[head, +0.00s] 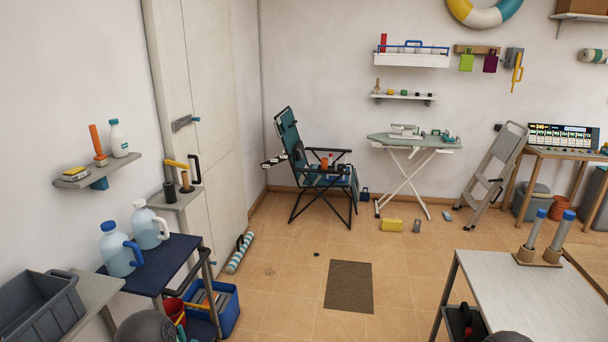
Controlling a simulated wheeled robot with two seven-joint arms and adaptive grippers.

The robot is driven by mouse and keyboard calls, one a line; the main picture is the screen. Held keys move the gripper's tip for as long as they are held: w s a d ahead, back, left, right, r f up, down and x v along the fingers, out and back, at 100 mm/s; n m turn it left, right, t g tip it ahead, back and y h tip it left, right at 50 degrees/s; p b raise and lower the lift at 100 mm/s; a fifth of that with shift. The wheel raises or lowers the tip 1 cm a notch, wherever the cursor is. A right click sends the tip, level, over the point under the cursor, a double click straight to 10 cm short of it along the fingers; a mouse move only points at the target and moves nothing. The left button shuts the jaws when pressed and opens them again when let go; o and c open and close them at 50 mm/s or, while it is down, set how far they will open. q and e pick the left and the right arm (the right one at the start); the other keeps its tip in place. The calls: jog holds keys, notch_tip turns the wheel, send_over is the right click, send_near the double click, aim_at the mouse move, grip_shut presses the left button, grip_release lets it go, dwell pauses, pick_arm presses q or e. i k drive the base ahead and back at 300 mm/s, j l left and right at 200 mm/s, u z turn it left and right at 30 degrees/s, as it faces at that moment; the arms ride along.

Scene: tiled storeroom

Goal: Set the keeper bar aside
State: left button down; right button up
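I cannot tell for certain which thing is the keeper bar. A tall pale door (215,120) at the left carries a grey latch-like fitting (185,122) and a dark handle (195,169). A yellow bar-shaped thing (175,163) shows in front of the door, above a small wall shelf (177,200). A striped roll (240,252) lies on the floor at the foot of the door. Neither of my grippers is in view.
A dark blue cart (180,262) with two jugs stands at the left, a blue crate (226,312) below it. A folding chair (312,178) and ironing board (415,142) stand at the back. A pale table (515,295) is at right. The middle floor is mostly clear around a brown mat (349,287).

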aim_at(168, 162)
jog(key=i+z, duration=0.1)
jog(key=i, duration=1.85)
jog(key=i+u, duration=0.3)
jog(key=i, duration=0.15)
jog(key=i+u, duration=0.35)
jog(key=i+l+u, duration=0.3)
jog(key=i, duration=0.2)
jog(key=i+l+u, duration=0.3)
jog(key=i, duration=0.15)
jog(key=j, duration=0.1)
